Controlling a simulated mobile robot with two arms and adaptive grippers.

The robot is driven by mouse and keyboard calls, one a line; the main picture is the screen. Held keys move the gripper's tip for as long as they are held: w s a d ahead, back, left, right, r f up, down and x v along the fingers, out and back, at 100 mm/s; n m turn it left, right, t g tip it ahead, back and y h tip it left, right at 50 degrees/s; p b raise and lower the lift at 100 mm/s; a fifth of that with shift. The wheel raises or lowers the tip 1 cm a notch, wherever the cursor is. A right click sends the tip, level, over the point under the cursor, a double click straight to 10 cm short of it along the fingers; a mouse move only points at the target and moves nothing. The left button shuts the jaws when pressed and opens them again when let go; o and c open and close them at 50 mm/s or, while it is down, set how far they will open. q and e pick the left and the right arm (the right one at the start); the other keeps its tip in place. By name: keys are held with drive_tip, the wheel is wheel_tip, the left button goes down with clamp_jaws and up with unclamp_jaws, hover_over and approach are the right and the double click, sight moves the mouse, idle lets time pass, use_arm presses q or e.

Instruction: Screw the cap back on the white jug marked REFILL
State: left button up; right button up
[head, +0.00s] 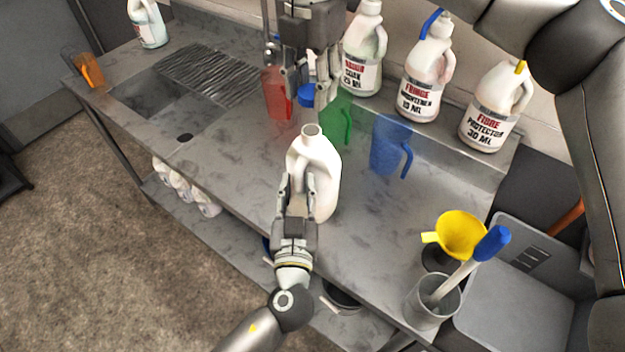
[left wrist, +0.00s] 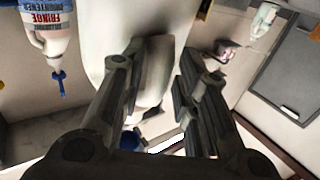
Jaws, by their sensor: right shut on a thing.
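The white jug (head: 325,175) stands upright on the steel bench, its neck (head: 312,131) open and bare. Its REFILL marking does not show. My right gripper (head: 308,82) points down above the jug and is shut on a blue cap (head: 307,96). The cap hangs apart from the neck, with a clear gap below it. My left gripper (head: 297,185) is at the jug's near side with its fingers spread. In the left wrist view the white jug (left wrist: 105,35) fills the top middle, partly behind the left gripper's fingers (left wrist: 160,75); a gap shows beside the right-hand finger.
Red (head: 279,95), green (head: 337,118) and blue (head: 387,148) see-through pitchers stand behind the jug. Labelled bottles (head: 428,80) line the back ledge. A yellow funnel (head: 460,233) and a grey cup (head: 430,308) holding a blue-handled brush are at the right. A sink (head: 180,120) lies left.

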use_arm(q)
clamp_jaws()
use_arm(e)
drive_tip(key=shift+f, duration=2.5)
drive_tip(key=shift+f, duration=0.85)
drive_tip(key=shift+f, duration=0.6)
